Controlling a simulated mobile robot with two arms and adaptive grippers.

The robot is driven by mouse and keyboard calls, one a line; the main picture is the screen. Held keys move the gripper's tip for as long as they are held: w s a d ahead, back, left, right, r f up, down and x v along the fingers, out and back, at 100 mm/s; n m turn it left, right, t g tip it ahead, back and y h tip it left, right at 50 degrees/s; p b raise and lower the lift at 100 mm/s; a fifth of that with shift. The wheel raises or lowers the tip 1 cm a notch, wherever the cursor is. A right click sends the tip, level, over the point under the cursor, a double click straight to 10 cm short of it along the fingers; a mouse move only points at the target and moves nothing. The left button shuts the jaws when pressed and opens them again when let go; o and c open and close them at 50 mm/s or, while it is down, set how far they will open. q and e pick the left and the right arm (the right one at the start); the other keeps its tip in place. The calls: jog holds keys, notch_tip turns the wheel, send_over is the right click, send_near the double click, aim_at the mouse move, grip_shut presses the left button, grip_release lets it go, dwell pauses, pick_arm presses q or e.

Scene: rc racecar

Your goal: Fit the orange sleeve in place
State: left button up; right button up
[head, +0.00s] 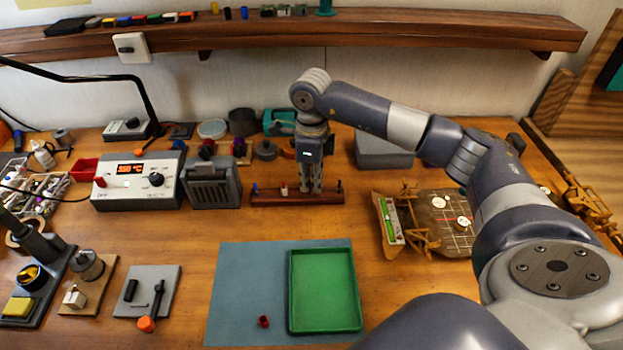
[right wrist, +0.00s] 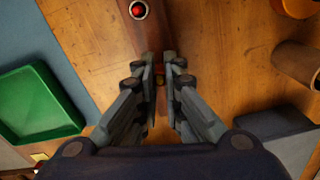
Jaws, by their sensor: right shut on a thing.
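My right gripper (head: 312,190) points down over a dark red-brown wooden stand (head: 268,197) with small coloured pegs. In the right wrist view the gripper (right wrist: 160,75) is shut. A small orange-yellow piece (right wrist: 159,79), which looks like the orange sleeve, shows between its fingertips and is mostly hidden by them. The stand (right wrist: 150,35) lies under the fingertips. A red-topped peg with a pale ring (right wrist: 138,9) stands on it, apart from the fingers. Whether the held piece touches the stand or a peg cannot be told. My left gripper is not in view.
A green tray (head: 325,327) and a small dark red piece (head: 264,321) rest on a blue mat (head: 228,290). A heater box with a display (head: 135,190) stands left. A grey box (head: 383,153) is behind my right arm. Bare table lies right of the mat.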

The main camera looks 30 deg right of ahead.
jog(key=shift+f, duration=0.45)
jog(key=o, duration=0.7)
jog(key=shift+o, duration=0.6)
jog(key=o, duration=0.3)
jog(key=shift+r, duration=0.15)
jog(key=shift+r+p, duration=2.6)
jog(key=shift+r, duration=1.8)
jog(key=shift+f, duration=0.1)
